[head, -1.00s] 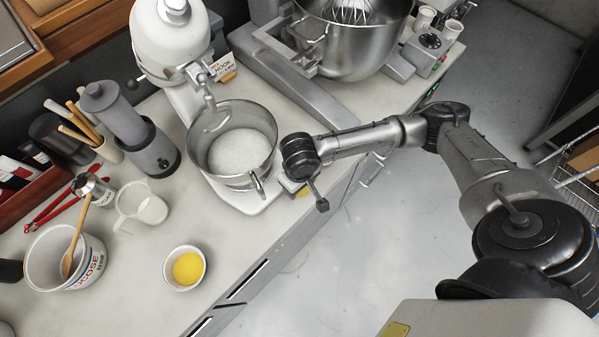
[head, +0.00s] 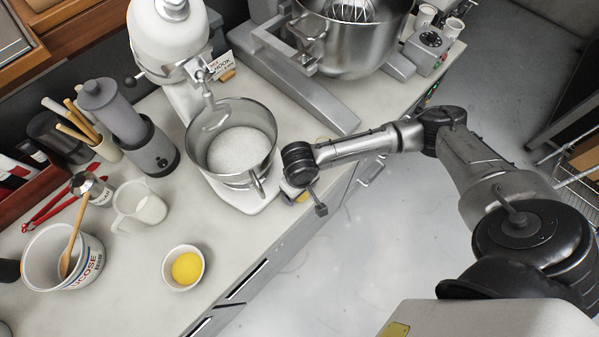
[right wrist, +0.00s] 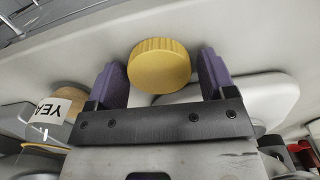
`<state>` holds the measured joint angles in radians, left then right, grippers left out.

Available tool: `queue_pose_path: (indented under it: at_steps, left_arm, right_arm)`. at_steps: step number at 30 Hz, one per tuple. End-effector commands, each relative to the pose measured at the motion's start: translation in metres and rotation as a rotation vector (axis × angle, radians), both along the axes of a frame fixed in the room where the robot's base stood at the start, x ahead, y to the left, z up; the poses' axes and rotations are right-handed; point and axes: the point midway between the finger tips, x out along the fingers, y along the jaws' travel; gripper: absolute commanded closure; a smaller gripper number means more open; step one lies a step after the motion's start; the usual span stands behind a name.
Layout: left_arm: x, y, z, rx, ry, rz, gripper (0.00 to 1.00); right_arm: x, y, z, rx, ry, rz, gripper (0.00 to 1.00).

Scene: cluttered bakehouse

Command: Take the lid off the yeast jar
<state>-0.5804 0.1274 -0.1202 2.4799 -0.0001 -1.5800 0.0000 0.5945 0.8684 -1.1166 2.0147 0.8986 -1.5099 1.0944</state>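The yeast jar (right wrist: 62,108) stands at the left in the right wrist view, with part of its "YEA" label showing. Its top is a tan round surface; I cannot tell whether that is its contents or a cover. A yellow lid with a ridged edge (right wrist: 158,68) lies between the two purple-padded fingers of my right gripper (right wrist: 165,78). The fingers are spread, with a gap showing at the right side of the lid. In the head view my right gripper (head: 291,190) is mostly hidden under its wrist, beside the mixer at the counter's front edge. My left gripper is out of view.
A white stand mixer (head: 170,40) with a steel bowl (head: 240,150) stands just left of my right gripper. A large mixing bowl (head: 355,45) is behind. A jug (head: 140,207), a yolk bowl (head: 184,268) and a glucose tub (head: 65,258) stand at the left.

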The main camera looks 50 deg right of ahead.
Motion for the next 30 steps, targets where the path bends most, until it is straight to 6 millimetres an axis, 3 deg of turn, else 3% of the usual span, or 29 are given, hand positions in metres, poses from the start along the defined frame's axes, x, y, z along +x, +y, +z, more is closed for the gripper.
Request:
queue_pose_path:
  at_steps: [3,12,30]
  left_arm:
    - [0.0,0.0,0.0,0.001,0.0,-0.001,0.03]
    - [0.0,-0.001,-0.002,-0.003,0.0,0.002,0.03]
    - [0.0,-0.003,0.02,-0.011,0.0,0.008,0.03]
  right_arm:
    - [0.0,0.0,0.0,0.0,-0.001,0.0,0.13]
    - [0.001,0.0,0.004,0.0,-0.003,0.0,0.13]
    - [0.0,0.0,0.102,0.002,-0.002,0.0,0.13]
